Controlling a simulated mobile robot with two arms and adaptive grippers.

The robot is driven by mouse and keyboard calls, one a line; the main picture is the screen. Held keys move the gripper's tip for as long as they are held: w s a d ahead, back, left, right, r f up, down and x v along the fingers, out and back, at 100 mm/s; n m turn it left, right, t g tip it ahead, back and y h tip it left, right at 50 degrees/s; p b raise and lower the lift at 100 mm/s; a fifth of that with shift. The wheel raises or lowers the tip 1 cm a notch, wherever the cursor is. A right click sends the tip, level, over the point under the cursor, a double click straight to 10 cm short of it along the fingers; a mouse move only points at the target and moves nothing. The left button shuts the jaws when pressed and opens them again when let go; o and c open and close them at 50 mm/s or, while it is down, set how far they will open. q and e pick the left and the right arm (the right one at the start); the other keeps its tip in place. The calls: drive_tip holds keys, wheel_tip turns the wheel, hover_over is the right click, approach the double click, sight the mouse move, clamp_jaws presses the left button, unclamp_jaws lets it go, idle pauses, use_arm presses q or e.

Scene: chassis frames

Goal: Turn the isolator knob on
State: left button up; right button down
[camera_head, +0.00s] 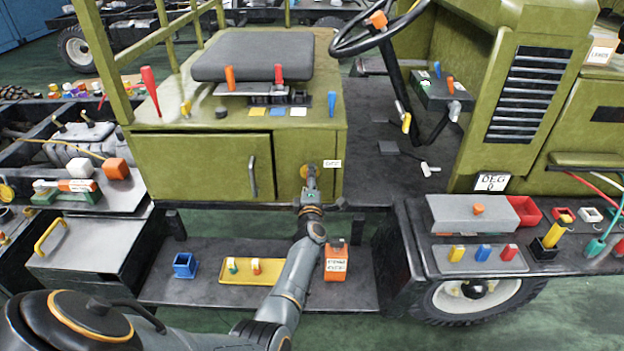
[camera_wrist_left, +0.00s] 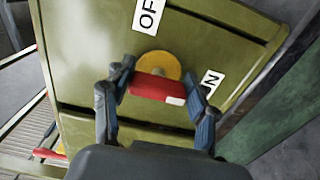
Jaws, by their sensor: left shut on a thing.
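The isolator knob (camera_wrist_left: 152,88) is a red bar with a white mark near its right end, set on a round yellow plate (camera_wrist_left: 158,62) on the green panel. In the left wrist view an OFF label (camera_wrist_left: 149,15) is above it and a partly hidden ON label (camera_wrist_left: 210,83) is to its right. The white-marked end is on the ON side. My left gripper (camera_wrist_left: 157,92) is shut on the knob, one finger at each end. In the head view my left gripper (camera_head: 311,172) covers the knob, and part of the yellow plate (camera_head: 304,171) shows. My right gripper is not in view.
The knob's panel is beside a cabinet door with a metal handle (camera_head: 253,176). A steering wheel (camera_head: 376,30) and pedals are to the right.

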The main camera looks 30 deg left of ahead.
use_arm(q)
drive_tip(key=shift+r, duration=0.1)
idle(0.4)
drive_tip(key=o, duration=1.2)
drive_tip(key=shift+c, duration=0.2)
